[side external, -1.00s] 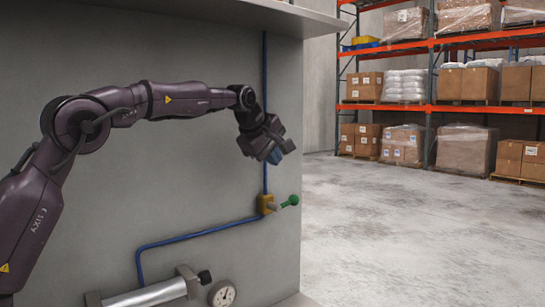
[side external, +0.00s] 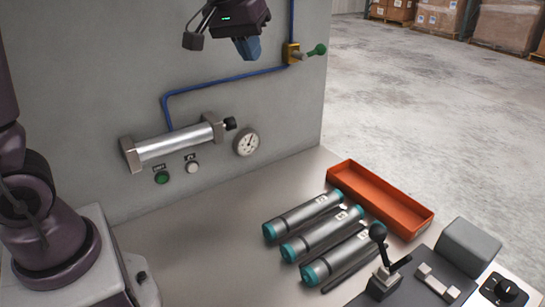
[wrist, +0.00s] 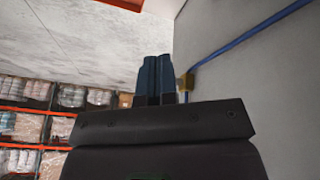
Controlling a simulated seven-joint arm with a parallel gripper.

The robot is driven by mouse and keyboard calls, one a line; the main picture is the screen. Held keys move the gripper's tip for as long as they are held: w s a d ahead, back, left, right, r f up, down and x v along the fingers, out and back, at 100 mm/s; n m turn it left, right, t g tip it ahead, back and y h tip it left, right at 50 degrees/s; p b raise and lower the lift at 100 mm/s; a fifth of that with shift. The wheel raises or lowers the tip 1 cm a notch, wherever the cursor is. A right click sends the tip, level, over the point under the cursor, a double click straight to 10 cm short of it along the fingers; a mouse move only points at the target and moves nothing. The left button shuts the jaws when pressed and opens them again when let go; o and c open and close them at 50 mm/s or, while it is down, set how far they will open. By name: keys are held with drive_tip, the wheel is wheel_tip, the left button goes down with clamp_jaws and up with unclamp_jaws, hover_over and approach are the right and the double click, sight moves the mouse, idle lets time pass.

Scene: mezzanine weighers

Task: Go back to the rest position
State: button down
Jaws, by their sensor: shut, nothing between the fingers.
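My gripper (side external: 247,48) hangs at the top of the side view, in front of the grey wall panel and left of the yellow valve. Its blue fingers point down and are empty. In the wrist view my gripper (wrist: 157,62) shows its two dark blue fingers pressed together with nothing between them. Most of my upper arm is cut off by the top of the side view.
A yellow valve (side external: 291,53) with a green-tipped handle sits on the blue pipe. Below are a silver cylinder (side external: 175,145), a gauge (side external: 246,142) and two buttons. Several teal-ended tubes, an orange tray (side external: 425,223) and a lever (side external: 378,247) occupy the bench.

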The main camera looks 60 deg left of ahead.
drive_tip(key=s+d+f+m, duration=0.2)
drive_tip(key=s+d+m, duration=0.1)
drive_tip(key=s, duration=0.6)
drive_tip(key=s+d+f+m, duration=0.2)
drive_tip(key=s+d+m, duration=0.1)
drive_tip(key=s, duration=0.7)
drive_tip(key=shift+s+h, duration=0.3)
drive_tip(key=shift+h, duration=0.1)
drive_tip(key=c, duration=1.7)
unclamp_jaws()
drive_tip(key=shift+s+r+t, duration=0.1)
drive_tip(key=shift+r+t, duration=0.15)
drive_tip(key=shift+t, duration=0.05)
drive_tip(key=o, duration=0.4)
drive_tip(key=shift+d+r, duration=0.1)
drive_tip(key=shift+r, duration=0.05)
drive_tip(key=o, duration=0.4)
drive_tip(key=shift+o, duration=0.3)
drive_tip(key=m+t+y, duration=0.6)
drive_tip(key=t+y, duration=0.1)
drive_tip(key=y, duration=0.6)
approach(316, 52)
drive_tip(key=x, duration=1.1)
